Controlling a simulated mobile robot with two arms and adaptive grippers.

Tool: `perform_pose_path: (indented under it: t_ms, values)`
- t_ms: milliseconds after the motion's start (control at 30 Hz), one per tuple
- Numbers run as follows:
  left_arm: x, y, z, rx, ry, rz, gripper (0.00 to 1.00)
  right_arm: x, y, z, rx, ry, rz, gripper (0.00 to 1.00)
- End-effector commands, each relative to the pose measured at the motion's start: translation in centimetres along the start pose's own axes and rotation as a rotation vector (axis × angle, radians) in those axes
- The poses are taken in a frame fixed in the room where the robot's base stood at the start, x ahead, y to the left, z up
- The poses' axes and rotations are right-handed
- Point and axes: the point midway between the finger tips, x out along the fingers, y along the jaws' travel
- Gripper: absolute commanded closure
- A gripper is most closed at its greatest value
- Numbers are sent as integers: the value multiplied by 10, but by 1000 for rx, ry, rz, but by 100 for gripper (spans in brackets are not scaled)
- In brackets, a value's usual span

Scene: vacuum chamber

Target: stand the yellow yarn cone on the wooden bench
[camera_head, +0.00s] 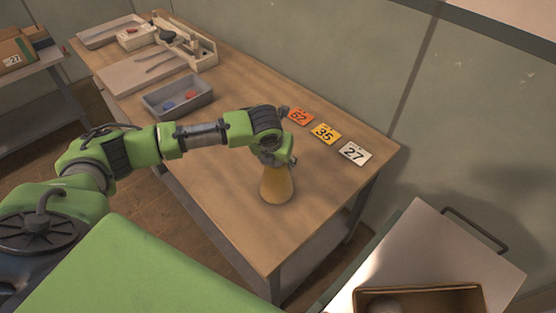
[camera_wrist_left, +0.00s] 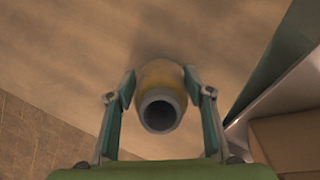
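The yellow yarn cone (camera_head: 277,187) is upright at the near right part of the wooden bench (camera_head: 235,215). Its base is on or just above the top; I cannot tell which. My left gripper (camera_head: 276,160) is over it from above and hides its upper end. In the left wrist view, the cone (camera_wrist_left: 161,74) shows its grey open tube end towards the camera. The two fingers of the left gripper (camera_wrist_left: 160,84) lie on either side, their tips against its yellow body. My right gripper is not in view.
Number cards, orange 62 (camera_head: 299,116), yellow 35 (camera_head: 324,133) and white 27 (camera_head: 354,152), lie along the bench's back edge. A grey tray (camera_head: 178,108) with small red and blue parts stands farther left. A metal surface with an open box (camera_head: 420,295) is at lower right.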

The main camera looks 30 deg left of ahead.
Motion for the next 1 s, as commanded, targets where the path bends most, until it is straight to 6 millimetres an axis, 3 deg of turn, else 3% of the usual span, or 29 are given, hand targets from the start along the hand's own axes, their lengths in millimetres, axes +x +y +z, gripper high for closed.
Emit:
perform_pose_path:
  t_ms: [33, 67, 400, 533, 1000]
  values:
    - [0, 0, 0, 0, 1, 0, 42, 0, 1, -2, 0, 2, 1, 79]
    - [0, 0, 0, 0, 1, 0, 34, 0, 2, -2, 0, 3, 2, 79]
    - [0, 0, 0, 0, 0, 0, 34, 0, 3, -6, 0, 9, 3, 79]
    - [-9, 0, 1, 0, -2, 0, 34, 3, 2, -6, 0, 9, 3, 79]
    - [-100, 0, 1, 0, -2, -1, 34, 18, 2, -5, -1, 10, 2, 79]
